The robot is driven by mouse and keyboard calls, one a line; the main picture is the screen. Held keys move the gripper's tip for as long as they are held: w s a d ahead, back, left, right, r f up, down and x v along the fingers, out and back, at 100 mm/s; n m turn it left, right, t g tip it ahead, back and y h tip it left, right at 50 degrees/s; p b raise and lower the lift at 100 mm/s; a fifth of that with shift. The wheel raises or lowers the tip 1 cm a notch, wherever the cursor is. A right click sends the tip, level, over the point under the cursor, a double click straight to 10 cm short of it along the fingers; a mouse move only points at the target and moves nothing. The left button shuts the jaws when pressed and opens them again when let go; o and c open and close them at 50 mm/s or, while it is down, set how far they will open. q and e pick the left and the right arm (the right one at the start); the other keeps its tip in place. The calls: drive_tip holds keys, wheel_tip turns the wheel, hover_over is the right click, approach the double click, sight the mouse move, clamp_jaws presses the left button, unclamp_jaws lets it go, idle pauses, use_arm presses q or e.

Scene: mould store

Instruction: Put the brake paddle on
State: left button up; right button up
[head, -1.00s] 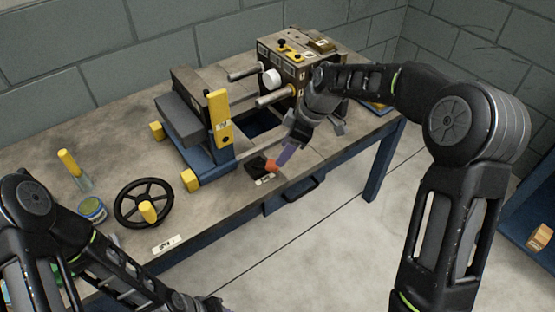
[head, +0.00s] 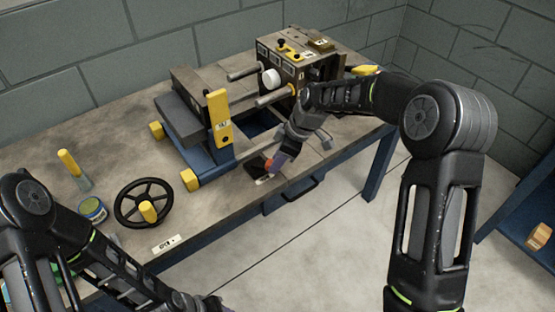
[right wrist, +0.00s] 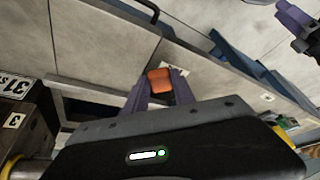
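In the right wrist view the orange piece (right wrist: 160,82) sits between the tips of the two purple fingers. Whether they are clamped on it or only flank it, I cannot tell. My left gripper is mostly cut off at the head view's bottom edge; part of it shows at the right wrist view's upper right (right wrist: 296,22), its opening unclear.
A blue carriage (head: 208,172) with a yellow upright lever (head: 220,118) stands left of my right gripper. Behind is a machine block (head: 288,58) with projecting rods. A black handwheel (head: 143,203) and a tin (head: 92,209) are at the left. A handle (head: 301,190) projects at the front.

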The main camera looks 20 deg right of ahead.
clamp_jaws()
drive_tip(key=shift+s+m, duration=0.1)
drive_tip(key=shift+m, duration=0.2)
drive_tip(key=shift+s+a+m+t+b, duration=0.45)
drive_tip(key=shift+m+t+b, duration=0.1)
drive_tip(key=shift+m, duration=0.45)
drive_tip(key=m, duration=0.1)
drive_tip(key=s+a+m+t+h, duration=0.1)
drive_tip(key=m, duration=0.1)
drive_tip(key=shift+s+a, duration=0.15)
drive_tip(key=shift+a, duration=0.1)
drive_tip(key=a+m+h, duration=0.1)
drive_tip(key=m, duration=0.1)
drive_tip(key=a+m+h, duration=0.1)
drive_tip(key=m, duration=0.1)
drive_tip(key=shift+s+a+m+t, duration=0.15)
drive_tip(key=shift+s+m+t, duration=0.1)
drive_tip(key=shift+s+m, duration=0.15)
drive_tip(key=a+m, duration=0.1)
drive_tip(key=m+h, duration=0.1)
drive_tip(key=m, duration=0.1)
drive_tip(key=shift+a+m+b, duration=0.3)
drive_tip(key=shift+a+b, duration=0.05)
drive_tip(key=shift+w+a+m+h, duration=0.15)
drive_tip(key=shift+a+m+h, duration=0.4)
drive_tip(key=shift+m, duration=0.45)
drive_tip(key=o, duration=0.5)
unclamp_jaws()
